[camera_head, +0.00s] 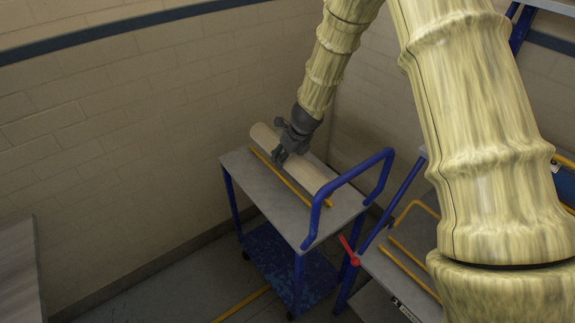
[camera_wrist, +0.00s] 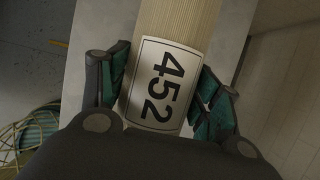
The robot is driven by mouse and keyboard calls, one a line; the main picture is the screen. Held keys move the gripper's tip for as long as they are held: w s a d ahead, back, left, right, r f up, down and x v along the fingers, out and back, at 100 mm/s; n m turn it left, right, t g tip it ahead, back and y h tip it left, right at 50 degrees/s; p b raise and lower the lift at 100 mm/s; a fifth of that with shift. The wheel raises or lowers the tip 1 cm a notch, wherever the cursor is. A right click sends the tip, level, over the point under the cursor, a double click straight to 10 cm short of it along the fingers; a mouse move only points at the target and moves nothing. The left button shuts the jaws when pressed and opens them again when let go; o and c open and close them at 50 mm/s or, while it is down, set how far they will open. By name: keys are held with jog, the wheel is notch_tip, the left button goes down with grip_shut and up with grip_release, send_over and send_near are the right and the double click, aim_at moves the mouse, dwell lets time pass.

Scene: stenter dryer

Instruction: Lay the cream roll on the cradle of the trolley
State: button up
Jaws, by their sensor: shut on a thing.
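The cream roll (camera_head: 305,174) lies lengthwise over the top of the trolley (camera_head: 262,192), at the trolley's far side. My gripper (camera_head: 281,157) is around the middle of the roll from above. In the wrist view the roll (camera_wrist: 176,22) carries a white label (camera_wrist: 160,86) reading 452, and the fingers of my gripper (camera_wrist: 163,98) are shut on it, one on each side. A yellow rail (camera_head: 283,173) of the cradle runs along the near side of the roll. The far rail is hidden, and I cannot tell whether the roll rests on the cradle or hangs just above it.
The trolley has a blue push handle (camera_head: 352,188) at its right end and a blue lower shelf (camera_head: 278,262). A second trolley or rack with yellow rails (camera_head: 414,270) and a red lever (camera_head: 348,251) stands at the right. The brick wall (camera_head: 120,130) is close behind. A grey surface (camera_head: 18,275) shows at the left.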

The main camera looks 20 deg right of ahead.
aim_at(297, 157)
jog(key=shift+f, duration=1.85)
jog(key=shift+f, duration=0.1)
jog(key=o, duration=1.5)
jog(key=shift+v, duration=6.1)
